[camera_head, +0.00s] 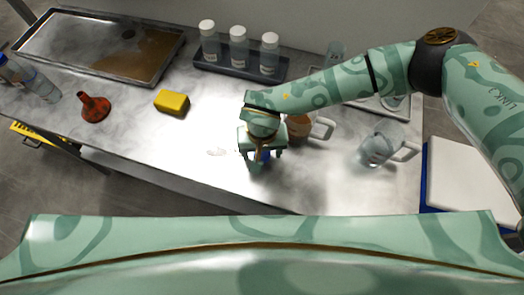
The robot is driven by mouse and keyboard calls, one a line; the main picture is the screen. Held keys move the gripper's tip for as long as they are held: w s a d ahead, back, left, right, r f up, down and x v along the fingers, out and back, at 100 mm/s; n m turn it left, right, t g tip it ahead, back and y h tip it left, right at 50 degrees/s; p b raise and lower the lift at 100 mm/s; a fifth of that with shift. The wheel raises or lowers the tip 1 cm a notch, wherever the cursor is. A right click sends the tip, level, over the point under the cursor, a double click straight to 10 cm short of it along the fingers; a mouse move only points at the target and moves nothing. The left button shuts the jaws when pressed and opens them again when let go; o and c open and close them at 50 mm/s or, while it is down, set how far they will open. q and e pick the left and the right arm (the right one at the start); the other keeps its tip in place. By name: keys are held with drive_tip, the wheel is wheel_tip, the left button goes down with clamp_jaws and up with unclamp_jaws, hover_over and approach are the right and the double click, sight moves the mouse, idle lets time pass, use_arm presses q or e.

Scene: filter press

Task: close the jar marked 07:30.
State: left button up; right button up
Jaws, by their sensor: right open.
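Three clear jars with white lids stand in a dark rack (240,67) at the back: a left one (209,46), a middle one (239,51) and a right one (269,58). Their labels are too small to read, so I cannot tell which is marked 07:30. My right gripper (263,161) points down over the steel table, in front of the rack, with its fingers apart. A small blue thing (265,156) shows between or behind the fingers; I cannot tell what it is or whether they touch it. My left gripper is not in view.
A brown-filled pitcher (299,127) stands close right of my gripper, with a clear pitcher (376,150) farther right. A yellow block (172,102), a red funnel (95,107) and a large tray (101,47) are left. The table left of my gripper is mostly clear.

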drive_tip(key=c, duration=1.1)
drive_tip(key=shift+r, duration=0.1)
drive_tip(key=shift+c, duration=0.2)
drive_tip(key=shift+r, duration=0.55)
wheel_tip(320, 180, up, 2)
drive_tip(key=shift+a+r+p, duration=0.15)
drive_tip(key=shift+r+p, duration=0.1)
drive_tip(key=shift+p, duration=0.05)
drive_tip(key=s+a+r, duration=0.9)
drive_tip(key=a, duration=0.1)
drive_tip(key=shift+a+r, duration=0.15)
drive_tip(key=shift+a, duration=0.05)
